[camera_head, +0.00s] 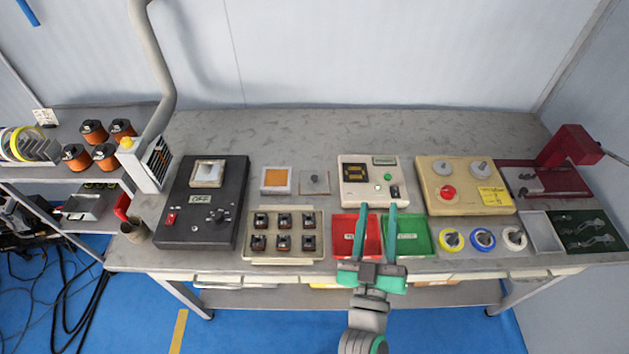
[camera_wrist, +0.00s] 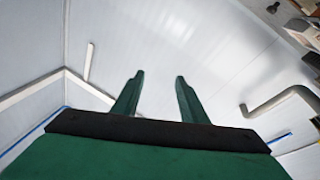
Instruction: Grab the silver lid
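The silver lid (camera_head: 314,182) looks to be the small square grey plate with a dark knob in its middle. It lies flat on the table, right of a square white-rimmed box with an orange inside (camera_head: 275,180). My gripper (camera_head: 378,207) is open and empty, its two green fingers well apart over the red and green trays. It is to the right of the lid and nearer the table's front edge. The wrist view shows the open fingers (camera_wrist: 158,90) against the pale wall, with no lid in sight.
A red tray (camera_head: 343,250) and a green tray (camera_head: 424,247) lie below my fingers. A white control box (camera_head: 352,199) stands right of the lid, a rack of several coils (camera_head: 248,247) in front of it, a black panel (camera_head: 177,235) further left. The table's back (camera_head: 300,130) is clear.

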